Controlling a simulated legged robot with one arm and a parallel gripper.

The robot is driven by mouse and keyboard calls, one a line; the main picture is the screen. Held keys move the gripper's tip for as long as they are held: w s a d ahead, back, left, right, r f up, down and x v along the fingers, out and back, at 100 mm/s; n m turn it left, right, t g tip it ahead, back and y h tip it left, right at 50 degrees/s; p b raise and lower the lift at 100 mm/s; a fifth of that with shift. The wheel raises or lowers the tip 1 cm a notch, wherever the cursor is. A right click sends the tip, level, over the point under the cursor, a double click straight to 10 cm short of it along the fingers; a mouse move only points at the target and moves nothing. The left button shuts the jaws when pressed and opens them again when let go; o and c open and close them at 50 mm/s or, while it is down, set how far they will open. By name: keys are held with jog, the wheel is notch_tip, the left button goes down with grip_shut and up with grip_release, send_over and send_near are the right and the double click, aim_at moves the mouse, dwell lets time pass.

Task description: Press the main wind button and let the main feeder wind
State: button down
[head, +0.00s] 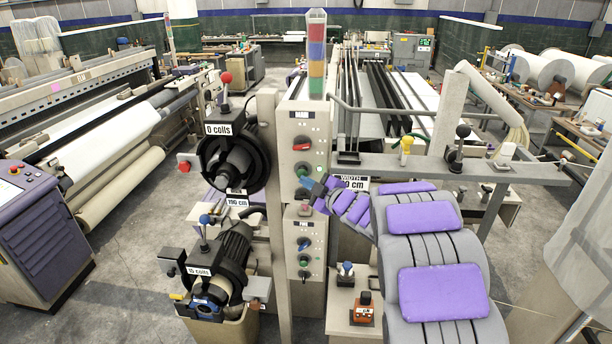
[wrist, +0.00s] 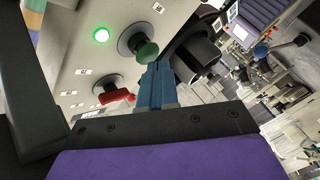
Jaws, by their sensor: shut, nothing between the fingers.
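The MAIN control panel (head: 296,130) faces me on a post, with a red switch (head: 303,147) above a green mushroom button (head: 303,170). The button (wrist: 147,52) and the red switch (wrist: 118,96) also show in the wrist view, beside a lit green lamp (wrist: 101,35). The main feeder (head: 235,165), a black drum left of the panel, carries a "0 coils" sign. My gripper (head: 307,183) is shut and empty, its blue fingers (wrist: 155,82) right at the green button. I cannot tell whether they touch it.
A lower panel (head: 304,225) with a blue knob sits below. Another feeder (head: 228,262) labelled "10 coils" is at lower left. A signal tower (head: 316,55) stands above the panel. A grey rail (head: 440,167) with levers runs to the right. Open floor lies at left.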

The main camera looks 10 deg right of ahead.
jog(key=shift+w+a+r+p, duration=0.1)
jog(key=shift+w+a+p, duration=0.25)
jog(key=shift+a, duration=0.3)
dwell(1.6)
jog(key=shift+d, duration=0.1)
